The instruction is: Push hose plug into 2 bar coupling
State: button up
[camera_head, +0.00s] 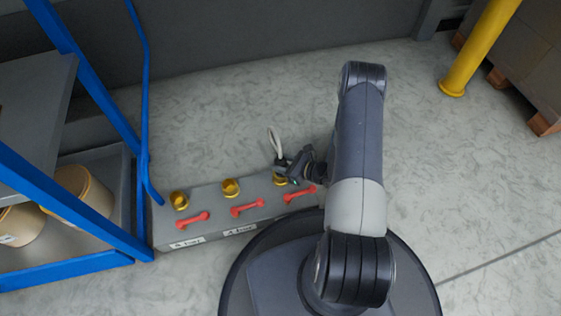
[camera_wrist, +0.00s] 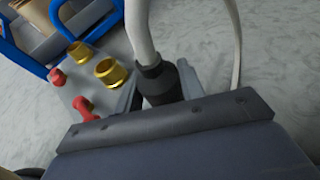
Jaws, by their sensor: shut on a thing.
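A grey block lies on the floor (camera_head: 208,205) with three brass couplings in a row: left (camera_head: 180,201), middle (camera_head: 231,187) and right (camera_head: 279,179). My gripper (camera_head: 284,166) is shut on the dark hose plug (camera_wrist: 158,84), just above the right coupling. The white hose (camera_head: 273,140) loops up from the plug; it also shows in the wrist view (camera_wrist: 142,32). The gap between plug and right coupling is hidden. The middle label (camera_head: 240,229) seems to read 4 bar; the left label (camera_head: 187,242) is hard to read. No label shows for the right coupling.
A red lever lies before each coupling: left (camera_head: 193,219), middle (camera_head: 247,208), right (camera_head: 300,194). A blue-framed rack (camera_head: 95,262) with round drums stands close on the left. A yellow post (camera_head: 478,50) and boxes are at the far right. Floor behind the block is clear.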

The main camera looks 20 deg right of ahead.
jog(key=shift+f, duration=0.2)
jog(key=o, duration=1.2)
jog(key=p+v, duration=0.4)
jog(key=v, duration=0.6)
jog(key=shift+s+d, duration=0.25)
jog(key=shift+d, duration=0.05)
jog(key=b+x, duration=0.4)
jog(key=x, duration=0.7)
jog(key=shift+r, duration=0.45)
